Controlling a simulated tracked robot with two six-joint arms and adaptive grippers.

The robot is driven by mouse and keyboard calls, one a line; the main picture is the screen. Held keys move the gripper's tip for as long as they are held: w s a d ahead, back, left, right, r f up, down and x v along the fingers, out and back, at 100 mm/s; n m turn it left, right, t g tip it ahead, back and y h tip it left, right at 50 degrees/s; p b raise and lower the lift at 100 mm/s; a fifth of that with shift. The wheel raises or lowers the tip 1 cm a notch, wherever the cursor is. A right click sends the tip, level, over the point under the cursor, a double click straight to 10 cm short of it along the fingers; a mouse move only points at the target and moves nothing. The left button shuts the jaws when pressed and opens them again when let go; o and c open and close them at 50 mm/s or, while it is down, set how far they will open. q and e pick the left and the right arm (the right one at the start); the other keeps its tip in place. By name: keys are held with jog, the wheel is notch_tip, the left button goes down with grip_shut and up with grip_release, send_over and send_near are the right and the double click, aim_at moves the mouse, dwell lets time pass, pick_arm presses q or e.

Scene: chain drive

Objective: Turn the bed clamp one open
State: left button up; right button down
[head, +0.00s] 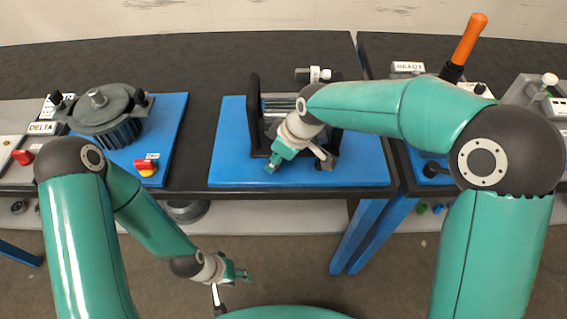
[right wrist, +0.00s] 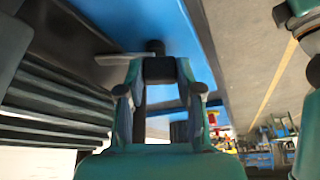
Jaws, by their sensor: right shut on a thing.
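My right gripper (head: 272,165) reaches down at the front of the middle station's machine. In the right wrist view it (right wrist: 160,78) is shut on a dark block-like handle (right wrist: 158,68). A flat grey lever (right wrist: 125,58) runs left from that handle, above the blue board. I take this for a bed clamp; no label shows which one. In the head view my gripper and forearm hide the clamp and part of the machine. My left gripper (head: 240,273) looks open and empty, low in front of the table and away from the clamp.
The machine's black upright (head: 254,110) stands close left of my right gripper, on a blue board (head: 225,160). An orange handle (head: 469,40) stands at the right. The floor near my left gripper is clear.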

jog(key=shift+a+m+t+b, duration=0.25)
jog(key=shift+m+t+b, duration=0.15)
jog(key=shift+m+b, duration=0.45)
jog(key=m+h+b, duration=0.1)
jog(key=m+b, duration=0.2)
jog(key=m+t+h+b, duration=0.1)
jog(key=m+b, duration=0.2)
jog(key=shift+w+a+m, duration=0.15)
jog(key=shift+w+m, duration=0.05)
jog(key=shift+m, duration=0.15)
jog(key=m+h+b, duration=0.1)
jog(key=m+b, duration=0.1)
jog(key=shift+m+t, duration=0.4)
jog(key=shift+w+r+m+h+b, duration=0.1)
jog(key=shift+r+m+h+b, duration=0.1)
jog(key=shift+m+h+b, duration=0.4)
jog(key=c, duration=0.8)
grip_release()
jog(key=shift+f, duration=0.1)
jog(key=shift+o, duration=0.2)
